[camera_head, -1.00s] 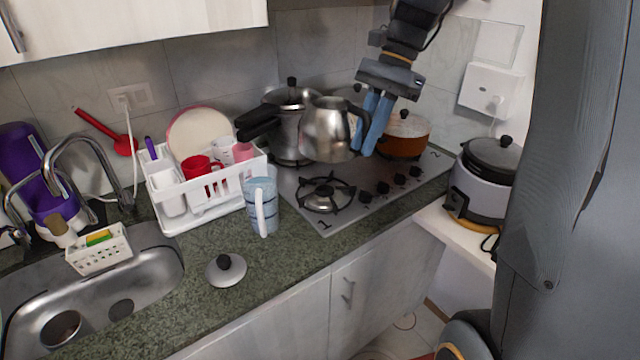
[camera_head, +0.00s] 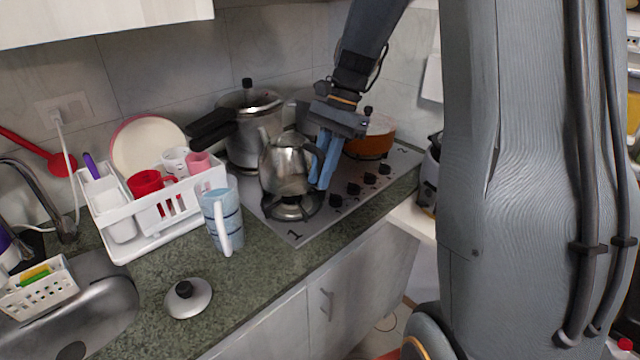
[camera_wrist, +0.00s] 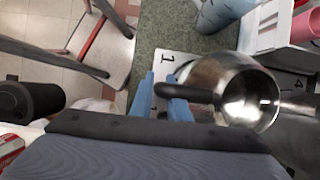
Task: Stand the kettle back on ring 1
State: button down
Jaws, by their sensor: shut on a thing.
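The steel kettle (camera_head: 284,168) is upright and lidless, directly over ring 1 (camera_head: 293,207), the front burner by the printed "1". My gripper (camera_head: 323,165) is shut on the kettle's dark handle, on the kettle's right side. In the wrist view the blue fingers (camera_wrist: 160,97) lie either side of the handle (camera_wrist: 183,93), and the kettle's open top (camera_wrist: 245,97) shows. A round lid (camera_head: 188,298) with a black knob lies on the counter.
A pressure cooker (camera_head: 247,125) stands behind the kettle, and an orange pot (camera_head: 372,137) is at the back right. A blue-striped jug (camera_head: 222,220) and a white dish rack (camera_head: 150,240) are to the left. Control knobs (camera_head: 353,189) line the hob's front right.

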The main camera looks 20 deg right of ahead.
jog(key=shift+f+p, duration=0.45)
jog(key=shift+f, duration=2)
jog(key=c, duration=1.7)
grip_release()
jog(key=shift+r, duration=0.35)
jog(key=b+v, duration=0.3)
jog(key=v, duration=0.9)
jog(key=shift+d+r, duration=0.1)
jog(key=shift+r, duration=0.15)
jog(key=shift+s+f, duration=0.1)
